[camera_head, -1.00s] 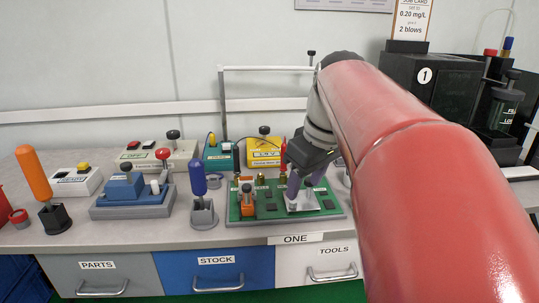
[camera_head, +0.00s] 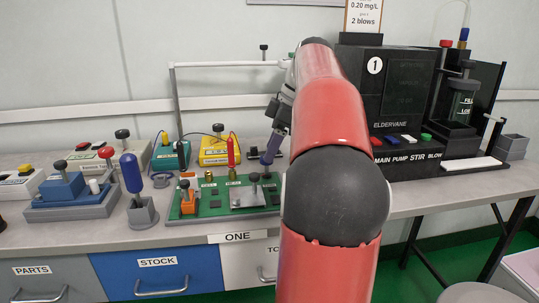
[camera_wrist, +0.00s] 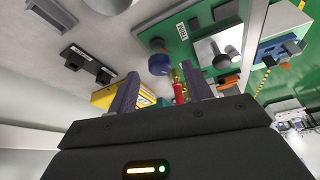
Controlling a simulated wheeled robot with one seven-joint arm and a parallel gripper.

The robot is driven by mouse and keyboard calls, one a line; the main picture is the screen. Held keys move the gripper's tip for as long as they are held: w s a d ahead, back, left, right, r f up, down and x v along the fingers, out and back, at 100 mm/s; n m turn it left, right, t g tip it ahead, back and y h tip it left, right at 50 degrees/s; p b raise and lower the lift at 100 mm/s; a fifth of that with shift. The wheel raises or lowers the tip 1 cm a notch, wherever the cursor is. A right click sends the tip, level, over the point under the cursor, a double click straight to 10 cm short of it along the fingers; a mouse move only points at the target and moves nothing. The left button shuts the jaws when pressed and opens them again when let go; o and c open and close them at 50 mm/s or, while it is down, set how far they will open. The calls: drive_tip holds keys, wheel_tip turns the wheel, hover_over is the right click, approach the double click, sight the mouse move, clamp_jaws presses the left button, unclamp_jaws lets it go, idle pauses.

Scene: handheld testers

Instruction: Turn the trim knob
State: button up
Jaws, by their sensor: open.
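A round dark-blue knob (camera_wrist: 160,64), which I take for the trim knob, stands near a small white label (camera_wrist: 181,30) on the green board (camera_wrist: 150,42). In the wrist view it shows between my two finger ends, and I cannot tell whether they touch it. My gripper (camera_head: 267,160) is open over the back right part of the board in the head view. There the knob cannot be made out behind the fingers. A metal plate (camera_head: 247,200) with a black-topped post (camera_head: 254,178) is just in front of the gripper.
A red probe (camera_head: 231,152) stands upright close left of the gripper. A yellow meter (camera_head: 213,150) and a teal box (camera_head: 171,156) are behind the board. A blue-handled tool (camera_head: 131,174) stands left. A black pump unit (camera_head: 397,90) fills the right.

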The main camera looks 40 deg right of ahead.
drive_tip(key=shift+x, duration=0.75)
drive_tip(key=c, duration=1)
drive_tip(key=shift+o, duration=0.2)
